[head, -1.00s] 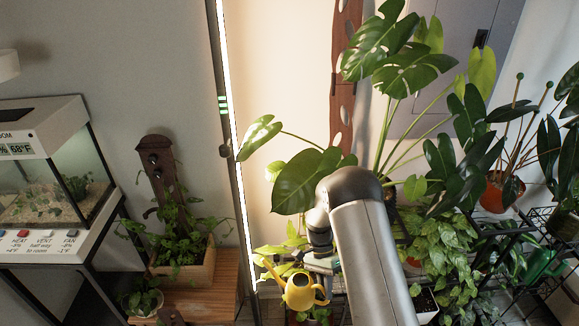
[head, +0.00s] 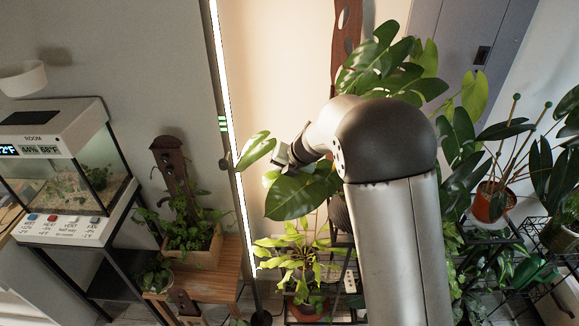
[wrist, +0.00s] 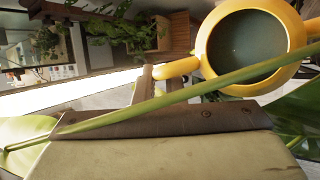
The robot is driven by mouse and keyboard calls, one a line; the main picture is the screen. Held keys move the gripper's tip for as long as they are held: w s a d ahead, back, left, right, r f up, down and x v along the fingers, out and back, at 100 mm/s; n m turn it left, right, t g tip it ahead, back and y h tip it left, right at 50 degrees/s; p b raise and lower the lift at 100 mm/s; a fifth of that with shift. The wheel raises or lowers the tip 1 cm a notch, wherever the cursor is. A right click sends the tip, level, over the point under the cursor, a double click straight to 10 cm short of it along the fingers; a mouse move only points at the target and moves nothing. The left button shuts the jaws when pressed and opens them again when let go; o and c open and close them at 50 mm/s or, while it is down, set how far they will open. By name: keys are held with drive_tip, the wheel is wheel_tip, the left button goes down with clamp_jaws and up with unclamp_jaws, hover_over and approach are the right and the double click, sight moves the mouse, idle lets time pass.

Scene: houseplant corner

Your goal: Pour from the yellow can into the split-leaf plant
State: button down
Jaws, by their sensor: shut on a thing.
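The yellow can (wrist: 297,73) shows in the wrist view at the upper right. In the head view the can is hidden. The split-leaf plant (head: 384,60) has big glossy leaves behind my arm, and one large leaf (head: 298,197) hangs just below my gripper. Its pot is hidden. In the wrist view a green stem (wrist: 215,84) crosses in front of the can.
A bright vertical light strip (head: 231,130) stands left of my gripper. A yellow-green potted plant (head: 300,255) is below. A planter (head: 192,250) on a wooden stand and a terrarium (head: 110,175) are at left. More plants, including one in an orange pot (head: 490,203), crowd the right.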

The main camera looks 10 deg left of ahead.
drive_tip(key=d+f, duration=0.1)
drive_tip(key=w+d+f, duration=0.1)
drive_tip(key=d+f, duration=0.1)
drive_tip(key=d, duration=0.1)
drive_tip(key=shift+w+f, duration=0.15)
drive_tip(key=shift+w, duration=0.15)
drive_tip(key=shift+w+d+r+y, duration=0.1)
drive_tip(key=shift+r+y, duration=0.3)
drive_tip(key=shift+y, duration=0.2)
drive_tip(key=shift+a, duration=0.2)
drive_tip(key=shift+d+r+m+g, duration=0.1)
drive_tip(key=shift+m+g, duration=0.2)
drive_tip(key=shift+r+y, duration=0.3)
drive_tip(key=shift+r, duration=0.05)
